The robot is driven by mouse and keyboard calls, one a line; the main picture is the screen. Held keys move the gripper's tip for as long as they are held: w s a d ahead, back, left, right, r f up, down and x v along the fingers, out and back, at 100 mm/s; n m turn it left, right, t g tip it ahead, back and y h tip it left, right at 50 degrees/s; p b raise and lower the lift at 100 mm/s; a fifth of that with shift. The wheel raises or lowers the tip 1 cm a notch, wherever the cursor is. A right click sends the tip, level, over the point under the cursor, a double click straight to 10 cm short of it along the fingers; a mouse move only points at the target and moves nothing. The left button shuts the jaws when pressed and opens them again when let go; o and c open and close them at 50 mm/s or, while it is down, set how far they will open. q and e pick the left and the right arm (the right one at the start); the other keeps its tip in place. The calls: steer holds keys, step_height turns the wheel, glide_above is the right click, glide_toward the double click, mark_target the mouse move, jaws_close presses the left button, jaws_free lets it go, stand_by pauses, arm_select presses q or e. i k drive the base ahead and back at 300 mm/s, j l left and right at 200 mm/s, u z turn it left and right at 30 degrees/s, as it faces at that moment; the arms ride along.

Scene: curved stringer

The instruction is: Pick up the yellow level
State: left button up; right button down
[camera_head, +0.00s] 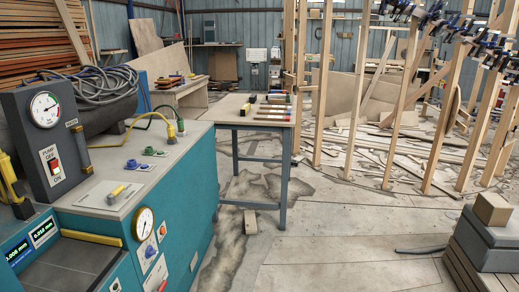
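No thing in view is clearly the yellow level. A long yellow bar (91,237) lies along the machine at the lower left, above a dark flat surface; I cannot tell if it is a level or part of the machine. A short yellow-and-grey item (116,190) lies on a pale plate on the teal cabinet's top. Several small hand tools lie in rows on the wooden-topped table (238,113) at the centre, too small to identify surely. Neither of my grippers is in view.
The teal cabinet (185,215) with a gauge and pump box (45,150) fills the left. Grey blocks with a wooden cube (492,209) stand at the lower right. Timber posts with clamps (440,110) stand at the right. The floor (340,235) between is mostly clear, with a small block (250,222).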

mark_target(244, 110)
steer(key=i+z, duration=0.1)
steer(key=i, duration=0.4)
steer(key=i+j+z, duration=0.1)
steer(key=i, duration=0.45)
steer(key=i+z, duration=0.1)
steer(key=i, duration=0.4)
steer(key=i+j+z, duration=0.15)
steer(key=i, duration=0.35)
steer(key=i+j+z, duration=0.1)
steer(key=i+j, duration=0.15)
steer(key=i, duration=0.25)
steer(key=i+j+z, duration=0.1)
steer(key=i+j, duration=0.15)
steer(key=i, duration=0.25)
steer(key=i+j+z, duration=0.1)
steer(key=i+j, duration=0.2)
steer(key=i, duration=0.2)
